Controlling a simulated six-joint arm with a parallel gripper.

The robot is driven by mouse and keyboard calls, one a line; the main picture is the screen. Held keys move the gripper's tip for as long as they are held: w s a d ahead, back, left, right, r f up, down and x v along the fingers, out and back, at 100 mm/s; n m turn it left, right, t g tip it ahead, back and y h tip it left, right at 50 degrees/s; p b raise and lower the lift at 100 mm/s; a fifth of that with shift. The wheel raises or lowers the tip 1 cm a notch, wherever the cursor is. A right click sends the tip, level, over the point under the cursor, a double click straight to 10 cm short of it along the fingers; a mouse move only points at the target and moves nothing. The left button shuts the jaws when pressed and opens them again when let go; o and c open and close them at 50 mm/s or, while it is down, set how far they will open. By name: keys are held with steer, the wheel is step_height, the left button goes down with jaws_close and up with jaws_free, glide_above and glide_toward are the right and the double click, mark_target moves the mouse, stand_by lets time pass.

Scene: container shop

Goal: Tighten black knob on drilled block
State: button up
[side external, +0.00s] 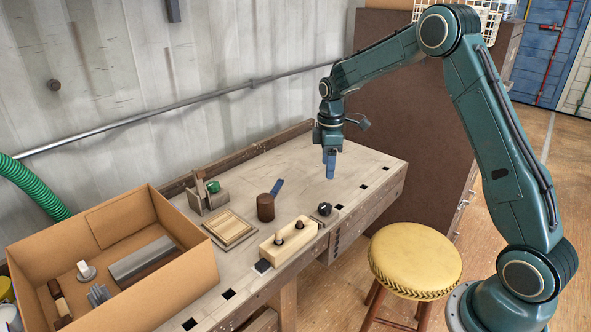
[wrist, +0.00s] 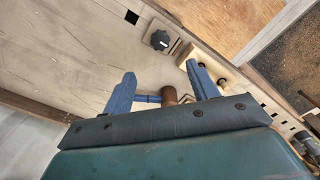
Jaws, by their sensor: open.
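My gripper (side external: 330,176) is open and empty, its blue fingers pointing down above the bench. In the wrist view the fingers (wrist: 161,70) are spread apart. A black knob (side external: 324,209) sits near the bench's front edge, below my gripper in the side view. The wrist view shows the knob (wrist: 160,40) beyond the fingertips, on or against a small plate; its seating is unclear. A pale wooden block (side external: 281,246) with two dark round parts on top lies left of the knob. This block (wrist: 212,76) is partly behind one finger in the wrist view.
A mallet (side external: 265,207) with a blue handle lies behind the pale block. A square wooden frame (side external: 230,229) and a small wooden holder (side external: 195,201) stand farther left. A cardboard box (side external: 185,258) fills the left end. A yellow stool (side external: 415,258) stands in front. The bench's right end is clear.

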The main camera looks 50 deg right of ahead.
mark_target(325, 206)
steer(key=shift+f, duration=0.1)
step_height(325, 206, down, 14)
steer(key=shift+r, duration=0.25)
stand_by(0.5)
steer(key=c, duration=1)
